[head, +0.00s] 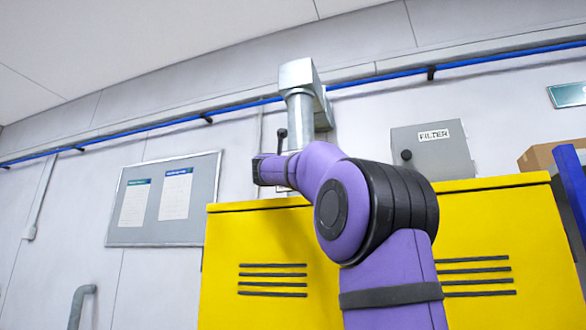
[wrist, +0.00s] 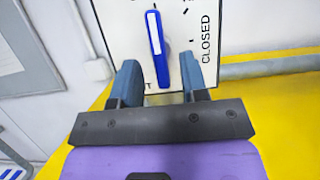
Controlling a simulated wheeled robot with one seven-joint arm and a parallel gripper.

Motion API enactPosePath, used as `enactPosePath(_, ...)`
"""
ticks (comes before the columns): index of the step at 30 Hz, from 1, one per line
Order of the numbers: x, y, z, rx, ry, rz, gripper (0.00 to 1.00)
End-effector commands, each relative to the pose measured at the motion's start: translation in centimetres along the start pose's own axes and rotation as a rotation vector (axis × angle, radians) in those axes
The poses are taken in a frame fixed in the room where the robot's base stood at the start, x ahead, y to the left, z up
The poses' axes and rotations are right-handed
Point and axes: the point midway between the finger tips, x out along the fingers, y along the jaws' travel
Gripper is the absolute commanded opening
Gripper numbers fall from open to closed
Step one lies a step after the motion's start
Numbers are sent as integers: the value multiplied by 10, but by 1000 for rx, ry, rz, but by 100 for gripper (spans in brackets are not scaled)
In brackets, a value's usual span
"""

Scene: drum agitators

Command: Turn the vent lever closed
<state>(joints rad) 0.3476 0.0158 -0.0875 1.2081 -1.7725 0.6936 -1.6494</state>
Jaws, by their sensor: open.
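The vent lever (wrist: 157,50) shows in the wrist view as a blue bar with a white stripe. It stands nearly upright in that picture, on a white plate (wrist: 118,22) with the word CLOSED printed sideways at the right. The lever does not point at that word. My gripper (wrist: 159,63) is open, with one blue finger on each side of the lever's lower end. I see gaps between the fingers and the lever, so it is not gripped. In the head view my purple arm reaches up to the grey vent duct (head: 300,110); I cannot make out the lever there.
A yellow cabinet (head: 255,240) with black slots stands below and behind my arm. A grey box marked FILTER (head: 432,152) hangs at the right. A board with papers (head: 197,190) hangs at the left. A blue pipe (head: 240,105) runs along the wall.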

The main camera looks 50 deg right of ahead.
Motion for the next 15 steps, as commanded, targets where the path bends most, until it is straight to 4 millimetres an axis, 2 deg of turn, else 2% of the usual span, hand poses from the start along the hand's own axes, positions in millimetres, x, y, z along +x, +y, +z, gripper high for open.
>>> enactPosePath(1,9,0,-1,0,-1,-1,40)
enactPosePath(6,26,0,0,1,0,0,40)
enactPosePath(15,33,0,0,1,0,1,40)
